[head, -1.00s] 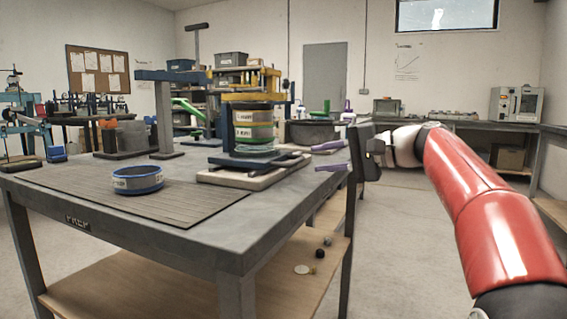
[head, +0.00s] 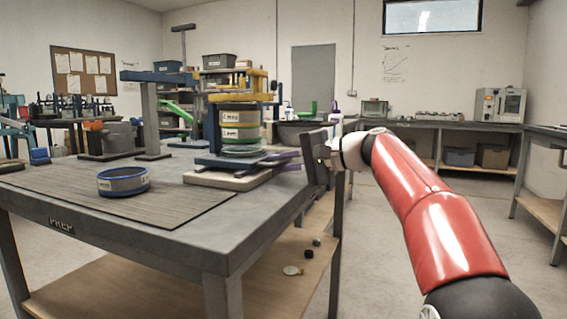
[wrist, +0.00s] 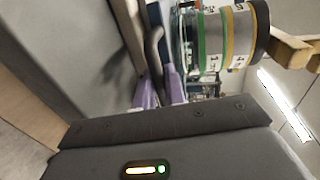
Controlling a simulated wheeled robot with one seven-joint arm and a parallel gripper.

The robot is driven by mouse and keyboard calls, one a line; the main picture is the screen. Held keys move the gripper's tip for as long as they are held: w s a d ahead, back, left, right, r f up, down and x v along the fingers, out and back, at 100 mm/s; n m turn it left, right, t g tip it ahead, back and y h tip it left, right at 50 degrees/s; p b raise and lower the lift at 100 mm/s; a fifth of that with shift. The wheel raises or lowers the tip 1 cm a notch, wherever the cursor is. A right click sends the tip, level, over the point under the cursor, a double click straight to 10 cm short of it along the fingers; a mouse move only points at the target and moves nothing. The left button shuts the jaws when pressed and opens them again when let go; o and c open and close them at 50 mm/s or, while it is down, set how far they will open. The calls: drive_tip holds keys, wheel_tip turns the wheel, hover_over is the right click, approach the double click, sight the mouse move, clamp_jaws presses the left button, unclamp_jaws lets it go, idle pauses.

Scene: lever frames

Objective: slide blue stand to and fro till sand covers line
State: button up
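The blue stand (head: 208,133) rises at the right end of the table. It carries a stack of banded sieves (head: 240,124) with a clear vessel (head: 242,151) below. The stack also shows in the wrist view (wrist: 232,40). I cannot make out sand or a line. A dark handle (wrist: 155,52) juts from the stand's low base. My gripper (head: 287,160) is at the right of the base, its purple fingers apart. In the wrist view the fingers (wrist: 160,92) lie on either side of the handle's end; I cannot tell whether they touch it.
The stand sits on a beige slab (head: 228,180) on the grey table (head: 205,237). A blue-rimmed round sieve (head: 123,183) lies on the ribbed mat at left. A grey post frame (head: 150,110) stands behind.

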clamp_jaws()
drive_tip(key=shift+w+d+r+p, duration=0.1)
drive_tip(key=shift+w+r+p, duration=0.15)
drive_tip(key=shift+p, duration=0.25)
drive_tip(key=w+p, duration=0.2)
drive_tip(key=w+d+p, duration=0.1)
drive_tip(key=w+p, duration=0.1)
drive_tip(key=w+d+p, duration=0.1)
drive_tip(key=w+p, duration=0.1)
drive_tip(key=p, duration=0.1)
drive_tip(key=shift+d+r, duration=0.1)
drive_tip(key=shift+w+d+p, duration=0.2)
drive_tip(key=shift+w+p, duration=0.35)
drive_tip(key=shift+w, duration=0.05)
drive_tip(key=shift+f, duration=0.25)
drive_tip(key=o, duration=0.6)
unclamp_jaws()
drive_tip(key=shift+w, duration=0.15)
drive_tip(key=shift+f, duration=0.1)
